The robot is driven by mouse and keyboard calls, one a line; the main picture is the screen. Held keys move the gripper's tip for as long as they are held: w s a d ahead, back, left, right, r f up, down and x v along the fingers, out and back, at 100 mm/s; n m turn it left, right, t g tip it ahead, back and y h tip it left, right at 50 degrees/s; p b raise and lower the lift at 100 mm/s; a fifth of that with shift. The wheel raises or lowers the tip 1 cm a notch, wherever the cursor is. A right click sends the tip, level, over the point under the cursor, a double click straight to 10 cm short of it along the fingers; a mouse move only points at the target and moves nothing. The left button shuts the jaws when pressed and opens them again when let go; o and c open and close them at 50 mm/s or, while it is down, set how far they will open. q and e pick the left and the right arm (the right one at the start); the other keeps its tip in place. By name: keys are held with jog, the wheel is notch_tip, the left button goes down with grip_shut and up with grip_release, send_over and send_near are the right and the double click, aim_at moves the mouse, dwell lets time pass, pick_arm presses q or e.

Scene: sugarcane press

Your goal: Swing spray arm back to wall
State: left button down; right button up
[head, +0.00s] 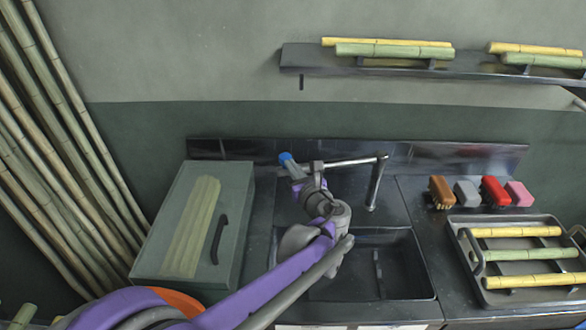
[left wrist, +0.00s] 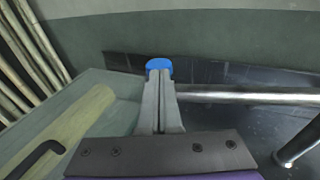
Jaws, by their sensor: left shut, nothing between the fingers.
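The spray arm (head: 345,161) is a thin shiny metal tube. It reaches left from an upright metal post (head: 376,183) behind the sink and runs roughly along the back wall. It also shows in the left wrist view (left wrist: 250,96), coming in from the right. My left gripper (head: 294,169) is shut and empty at the tube's left end, with its fingers (left wrist: 159,85) pointing toward the wall. A blue piece (head: 286,158) shows at the fingertips; I cannot tell whether it belongs to the spray arm. The fingers hide the tube's end. My right gripper is out of view.
A green box (head: 160,245) with a dark handle stands left of the dark sink (head: 400,270). Several brushes (head: 495,191) and a tray (head: 470,262) of cane pieces lie on the right. A wall shelf (head: 400,67) holds cane. Tall canes lean at far left.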

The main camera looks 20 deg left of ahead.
aim_at(289, 155)
pick_arm(q)
jog(key=x, duration=0.4)
jog(key=r+x, duration=0.1)
jog(key=x, duration=0.2)
jog(key=shift+w+d+f, duration=0.1)
jog(key=shift+w+d, duration=0.15)
jog(key=shift+w+r, duration=0.1)
jog(key=shift+r, duration=0.15)
jog(key=shift+a, duration=0.1)
